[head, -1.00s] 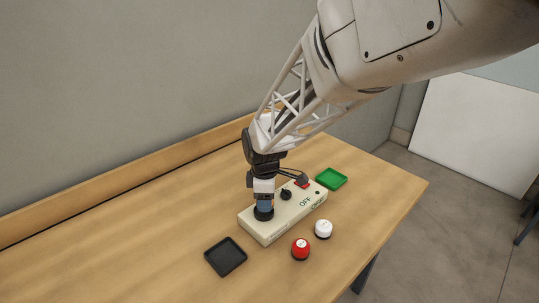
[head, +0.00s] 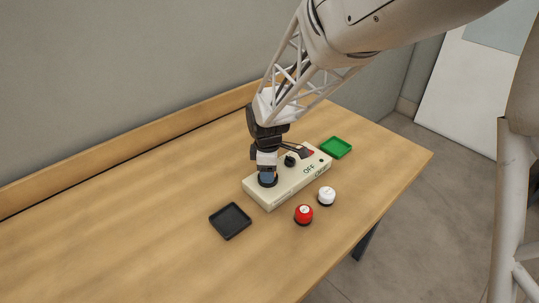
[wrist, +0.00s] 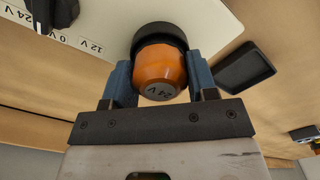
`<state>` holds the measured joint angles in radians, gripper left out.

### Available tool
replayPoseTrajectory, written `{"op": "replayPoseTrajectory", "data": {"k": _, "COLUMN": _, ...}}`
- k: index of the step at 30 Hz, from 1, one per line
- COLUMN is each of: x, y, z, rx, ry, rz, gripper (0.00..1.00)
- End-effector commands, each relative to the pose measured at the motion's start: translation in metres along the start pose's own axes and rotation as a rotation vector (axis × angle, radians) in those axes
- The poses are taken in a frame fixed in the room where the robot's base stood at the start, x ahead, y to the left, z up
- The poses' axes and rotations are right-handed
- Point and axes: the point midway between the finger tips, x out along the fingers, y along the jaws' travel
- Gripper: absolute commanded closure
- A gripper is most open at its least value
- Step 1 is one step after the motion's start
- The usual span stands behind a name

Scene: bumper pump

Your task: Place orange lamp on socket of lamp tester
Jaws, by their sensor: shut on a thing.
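The orange lamp (wrist: 160,72) is between the two blue fingers of my gripper (wrist: 160,85) in the wrist view, with a "24" marking facing the camera. My gripper is shut on it. The lamp's far end meets a black round socket (wrist: 158,36) on the cream lamp tester; whether it is fully seated I cannot tell. In the head view my gripper (head: 267,177) is over the left end of the lamp tester (head: 287,191), at the black socket ring (head: 268,183). The lamp is hidden there by the fingers. The tester shows "OFF" and a black knob (head: 290,160).
A red lamp (head: 304,215) and a white lamp (head: 326,196) stand in front of the tester. A black tray (head: 230,221) lies to its left and a green tray (head: 336,147) beyond its right end. The left of the wooden table (head: 120,230) is clear.

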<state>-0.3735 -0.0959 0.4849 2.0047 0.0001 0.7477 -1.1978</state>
Motion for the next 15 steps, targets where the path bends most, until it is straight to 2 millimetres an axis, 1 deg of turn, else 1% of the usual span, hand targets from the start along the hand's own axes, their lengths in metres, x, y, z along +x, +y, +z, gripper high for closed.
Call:
{"op": "replayPoseTrajectory", "data": {"k": 14, "x": 0.0046, "y": -0.0002, "z": 0.0001, "rx": 0.000, "ry": 0.000, "rz": -0.001, "gripper": 0.72}}
{"op": "replayPoseTrajectory", "data": {"k": 15, "x": 0.0042, "y": -0.0001, "z": 0.0001, "rx": 0.000, "ry": 0.000, "rz": 0.000, "gripper": 0.41}}
